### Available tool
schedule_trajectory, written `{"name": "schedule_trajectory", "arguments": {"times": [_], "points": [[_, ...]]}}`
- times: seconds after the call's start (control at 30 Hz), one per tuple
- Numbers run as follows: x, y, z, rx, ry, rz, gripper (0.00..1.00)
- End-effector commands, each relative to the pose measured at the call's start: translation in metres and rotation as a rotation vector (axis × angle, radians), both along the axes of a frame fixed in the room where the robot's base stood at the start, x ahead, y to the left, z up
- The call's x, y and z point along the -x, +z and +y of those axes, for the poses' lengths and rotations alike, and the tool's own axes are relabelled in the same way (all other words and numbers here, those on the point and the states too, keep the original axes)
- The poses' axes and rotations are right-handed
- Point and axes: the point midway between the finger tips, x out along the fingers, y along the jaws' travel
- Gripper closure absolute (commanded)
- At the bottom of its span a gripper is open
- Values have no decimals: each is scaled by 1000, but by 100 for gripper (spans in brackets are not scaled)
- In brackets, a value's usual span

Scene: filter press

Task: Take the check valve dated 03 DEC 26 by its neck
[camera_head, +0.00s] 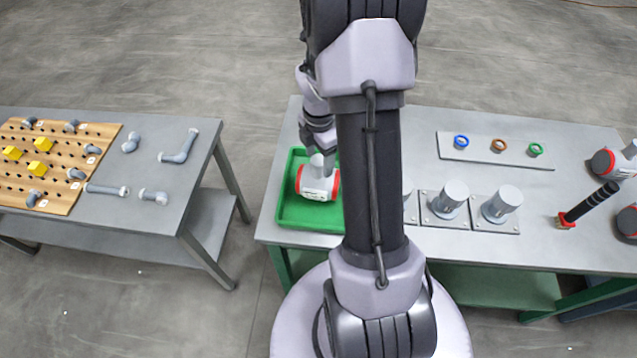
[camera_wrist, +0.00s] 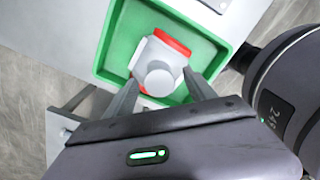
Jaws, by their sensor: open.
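A white check valve (camera_head: 316,182) with red end bands lies in the green tray (camera_head: 290,212), its short round neck pointing up. In the wrist view the valve's neck (camera_wrist: 159,77) shows end-on between my two fingers. My gripper (camera_wrist: 158,84) is open, with one finger on each side of the neck; I cannot tell whether either touches it. In the head view my gripper (camera_head: 320,150) is right above the valve. Two more white valves with red bands, an upper one (camera_head: 610,164) and a lower one (camera_head: 628,221), are at the far right. No date is readable on any valve.
Silver cylinders on square plates (camera_head: 450,197) stand right of my arm. A black-handled tool (camera_head: 590,203) and a plate with coloured rings (camera_head: 480,153) are on the same table (camera_head: 400,112). A separate table with a wooden pegboard (camera_head: 60,160) and grey pipe pieces stands left.

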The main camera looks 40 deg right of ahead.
Motion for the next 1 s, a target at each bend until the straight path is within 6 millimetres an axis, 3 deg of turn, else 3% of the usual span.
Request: {"name": "schedule_trajectory", "arguments": {"times": [0.1, 0.37, 0.7, 1.0], "points": [[1, -23, 0, -1, -1, 2, 36], [0, -26, 0, 0, 0, 0, 36], [0, -26, 0, 0, -1, 0, 100], [0, -18, 0, 1, -1, -2, 100]]}}
